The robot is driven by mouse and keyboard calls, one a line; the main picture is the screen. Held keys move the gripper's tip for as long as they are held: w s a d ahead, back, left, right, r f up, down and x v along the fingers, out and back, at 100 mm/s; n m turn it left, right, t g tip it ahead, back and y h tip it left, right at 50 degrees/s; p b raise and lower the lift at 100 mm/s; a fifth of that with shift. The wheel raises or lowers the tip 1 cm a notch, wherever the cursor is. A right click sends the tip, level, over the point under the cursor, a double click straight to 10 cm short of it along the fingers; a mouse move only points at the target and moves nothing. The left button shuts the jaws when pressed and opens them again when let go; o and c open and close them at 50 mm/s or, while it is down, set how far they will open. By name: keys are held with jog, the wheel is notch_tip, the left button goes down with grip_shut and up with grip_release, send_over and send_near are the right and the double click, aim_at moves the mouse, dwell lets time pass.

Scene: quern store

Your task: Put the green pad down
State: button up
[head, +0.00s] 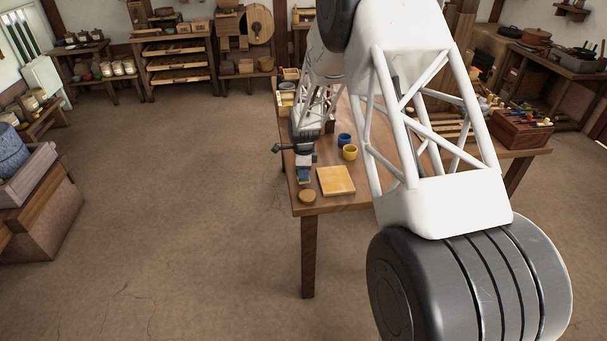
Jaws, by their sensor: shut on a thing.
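My gripper (303,172) points down over the near left part of the wooden table (312,207). It is shut on a small green pad (303,180), of which only a thin strip shows below the fingers. The pad is close to the tabletop, just left of a pale yellow wooden board (336,180) and behind a small round wooden disc (307,196). I cannot tell whether the pad touches the table.
A blue cup (344,141) and a yellow cup (350,152) stand behind the board. A wooden box of coloured items (522,129) is at the table's right. My own white arm hides much of the table's middle. The table's left edge is close to my gripper.

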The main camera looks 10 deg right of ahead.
jog(key=shift+f, duration=0.65)
jog(key=shift+f, duration=0.1)
jog(key=o, duration=0.8)
jog(key=shift+o, duration=0.2)
notch_tip(320, 180, up, 12)
jog(key=shift+r, duration=0.1)
jog(key=shift+r, duration=0.1)
dwell(0.6)
